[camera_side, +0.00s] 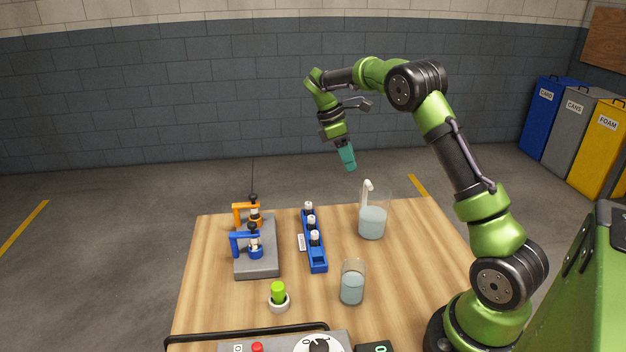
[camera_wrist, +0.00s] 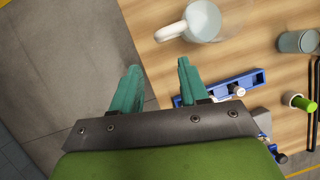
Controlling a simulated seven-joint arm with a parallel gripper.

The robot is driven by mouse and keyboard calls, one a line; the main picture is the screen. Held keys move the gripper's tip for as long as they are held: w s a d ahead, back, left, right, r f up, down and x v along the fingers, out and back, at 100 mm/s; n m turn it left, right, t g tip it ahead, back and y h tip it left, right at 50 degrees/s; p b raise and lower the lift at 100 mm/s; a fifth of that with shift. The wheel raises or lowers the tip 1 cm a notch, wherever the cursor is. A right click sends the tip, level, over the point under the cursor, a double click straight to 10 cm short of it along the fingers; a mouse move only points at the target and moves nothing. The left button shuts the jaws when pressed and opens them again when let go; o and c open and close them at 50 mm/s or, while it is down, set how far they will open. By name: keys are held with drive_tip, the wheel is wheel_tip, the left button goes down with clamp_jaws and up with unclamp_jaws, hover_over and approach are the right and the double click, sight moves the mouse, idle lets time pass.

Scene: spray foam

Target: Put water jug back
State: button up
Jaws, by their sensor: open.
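The water jug (camera_side: 372,222) is clear, with pale blue water and a white handle. It stands upright on the wooden table at its back right in the side view. In the wrist view the jug (camera_wrist: 204,20) is at the top, its handle pointing left. My gripper (camera_side: 347,158) has teal fingers and hangs in the air above and behind the table's back edge, up and left of the jug. In the wrist view my gripper's fingers (camera_wrist: 157,68) are apart with nothing between them. The jug is clear of the fingers.
A smaller beaker of water (camera_side: 352,287) stands in front of the jug. A blue rack (camera_side: 318,254) with several white-capped vials is left of it. A grey stand (camera_side: 257,262) with orange and blue clamps is farther left. A green-capped piece (camera_side: 279,296) sits near the front control panel.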

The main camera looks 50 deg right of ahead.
drive_tip(key=s+a+r+m+t+y, duration=0.1)
drive_tip(key=s+a+r+m+t, duration=0.4)
drive_tip(key=a+r, duration=0.7)
drive_tip(key=s+a+f+m+t+y, duration=0.2)
drive_tip(key=s+a+m+t, duration=0.4)
drive_tip(key=s+a, duration=0.7)
drive_tip(key=shift+s+a+f+y, duration=0.15)
drive_tip(key=shift+a+f+y, duration=0.1)
drive_tip(key=shift+a+y, duration=0.3)
